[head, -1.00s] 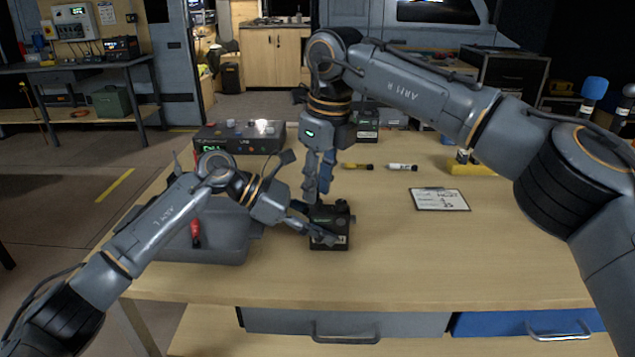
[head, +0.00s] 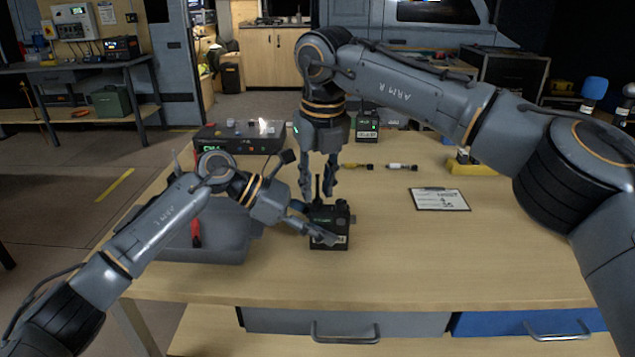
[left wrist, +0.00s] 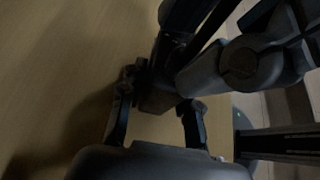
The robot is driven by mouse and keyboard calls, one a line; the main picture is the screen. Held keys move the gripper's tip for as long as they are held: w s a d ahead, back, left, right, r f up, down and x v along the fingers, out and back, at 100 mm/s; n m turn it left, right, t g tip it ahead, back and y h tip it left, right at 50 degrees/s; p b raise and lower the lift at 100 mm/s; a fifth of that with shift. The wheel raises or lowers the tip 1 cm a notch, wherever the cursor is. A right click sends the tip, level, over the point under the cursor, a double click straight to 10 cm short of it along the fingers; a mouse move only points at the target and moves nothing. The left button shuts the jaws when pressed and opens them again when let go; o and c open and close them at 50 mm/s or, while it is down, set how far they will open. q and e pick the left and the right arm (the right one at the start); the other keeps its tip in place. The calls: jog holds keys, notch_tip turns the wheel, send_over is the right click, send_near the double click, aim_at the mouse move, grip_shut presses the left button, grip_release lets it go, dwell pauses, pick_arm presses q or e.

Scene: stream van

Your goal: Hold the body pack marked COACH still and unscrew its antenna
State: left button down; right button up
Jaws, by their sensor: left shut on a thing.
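A dark body pack (head: 338,217) stands on the table in the head view; its label is too small to read. Its thin black antenna (head: 318,187) points up from its top left. My left gripper (head: 318,225) is shut on the pack from the left side. In the left wrist view its two fingers (left wrist: 158,115) stand either side of a dark shape that is mostly in shadow. My right gripper (head: 318,190) points down over the pack. Its fingers are spread on either side of the antenna, with visible gaps.
A grey bin (head: 205,250) with a red-handled tool (head: 196,233) is at the left. A clipboard (head: 439,199) lies right. The front right tabletop is clear.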

grip_shut()
jog(key=n, duration=0.3)
jog(key=shift+r, duration=1.15)
dwell(0.3)
jog(key=shift+r, duration=1.35)
pick_arm(q)
jog(key=c, duration=0.9)
grip_release()
